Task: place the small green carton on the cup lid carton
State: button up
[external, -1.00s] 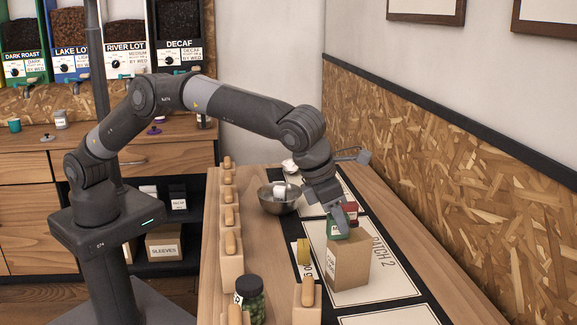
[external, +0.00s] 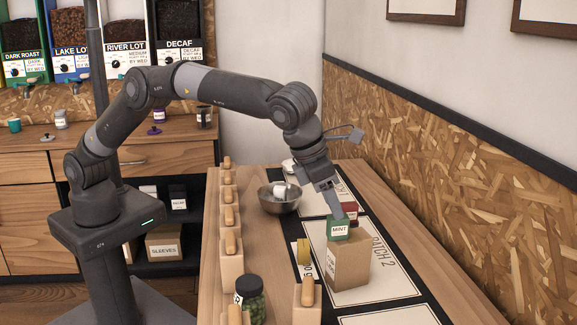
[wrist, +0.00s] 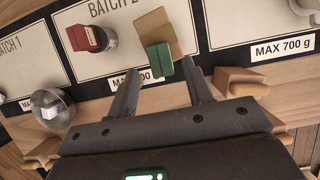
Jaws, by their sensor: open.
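The small green carton (external: 339,231), labelled MINT, sits on the top of the brown cup lid carton (external: 350,265), toward its back left edge. In the wrist view the green carton (wrist: 159,60) lies just beyond my fingertips, with the tan cup lid carton (wrist: 157,25) behind it. My gripper (external: 336,208) is just above and behind the green carton. In the wrist view my gripper (wrist: 161,75) has its two fingers spread apart with nothing held between them.
A red carton (external: 351,211) stands behind the green one; in the wrist view it is beside a metal cylinder. A metal bowl (external: 279,198) holds a white item. A yellow block (external: 304,250), a green jar (external: 250,298) and wooden-handled blocks line the bench's left side.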

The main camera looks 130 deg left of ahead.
jog(key=s+d+r+n, duration=0.3)
jog(key=s+r, duration=0.3)
jog(key=r, duration=0.1)
jog(key=s+d+r+n, duration=0.3)
jog(key=s+d+r, duration=0.1)
jog(key=s+r, duration=0.35)
jog(key=s+d+r+n+t+h, duration=0.1)
jog(key=s+d+r+n, duration=0.15)
jog(key=s+n, duration=0.85)
jog(key=s+d+f+n, duration=0.1)
jog(key=s+f+n, duration=0.2)
jog(key=s, duration=0.7)
jog(key=s+d+f+n+t+h, duration=0.1)
jog(key=s+f+n, duration=0.2)
jog(key=s, duration=0.7)
jog(key=s+d+f+n+h, duration=0.1)
jog(key=s+f+n, duration=0.3)
jog(key=s, duration=0.5)
notch_tip(320, 180, down, 3)
jog(key=shift+s+r, duration=0.2)
jog(key=shift+s, duration=0.2)
